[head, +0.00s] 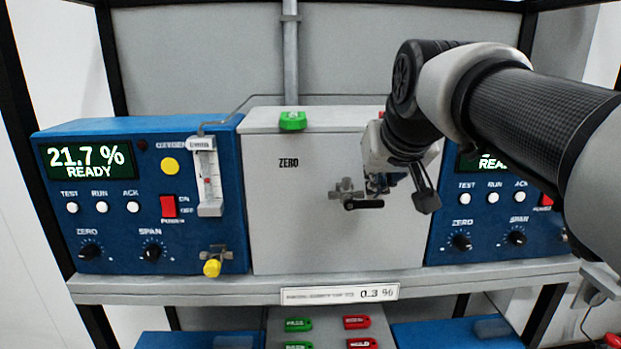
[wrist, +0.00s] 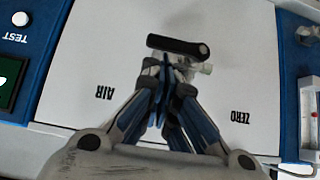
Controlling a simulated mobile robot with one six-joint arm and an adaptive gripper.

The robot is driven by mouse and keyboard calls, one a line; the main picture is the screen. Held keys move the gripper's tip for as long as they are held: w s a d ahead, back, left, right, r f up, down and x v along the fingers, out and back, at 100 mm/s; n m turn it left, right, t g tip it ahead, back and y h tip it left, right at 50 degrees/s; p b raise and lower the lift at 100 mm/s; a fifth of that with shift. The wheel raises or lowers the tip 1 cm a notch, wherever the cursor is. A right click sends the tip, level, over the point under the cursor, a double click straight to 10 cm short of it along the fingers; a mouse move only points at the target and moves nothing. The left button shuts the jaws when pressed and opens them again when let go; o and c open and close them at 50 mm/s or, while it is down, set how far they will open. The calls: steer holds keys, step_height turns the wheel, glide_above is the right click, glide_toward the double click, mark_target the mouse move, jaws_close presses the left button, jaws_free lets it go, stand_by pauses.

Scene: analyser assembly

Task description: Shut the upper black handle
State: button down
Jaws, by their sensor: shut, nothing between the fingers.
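A black handle (head: 363,204) lies level on a small metal valve (head: 346,190) on the front of the pale grey box (head: 300,235). In the wrist view the handle (wrist: 178,45) shows as a dark bar across the picture, just beyond my fingertips. The valve's metal body (wrist: 196,67) sits beside the fingertips there. My gripper (head: 378,186) is shut and empty, close to the handle; it also shows in the wrist view (wrist: 164,66). I cannot tell whether the tips touch the handle or valve. My gripper and arm hide part of the box's right side.
Blue analysers stand left (head: 100,225) and right (head: 490,245) of the box. The left one carries a flowmeter (head: 207,180) and a yellow-knobbed valve (head: 212,267). A green tag (head: 292,121) sits on the box top. Red and green tags lie below the shelf (head: 180,288).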

steer(key=shift+d+f+m+y+b, duration=0.5)
steer(key=shift+y+b, duration=0.25)
steer(key=shift+y, duration=0.15)
step_height(320, 180, down, 8)
steer(key=m+t+y+b, duration=0.3)
steer(key=m+y+b, duration=0.4)
steer(key=b, duration=1.1)
steer(key=y, duration=0.3)
steer(key=shift+r, duration=0.15)
steer(key=shift+a+b, duration=0.1)
steer(key=shift+b, duration=0.2)
steer(key=shift+w, duration=0.1)
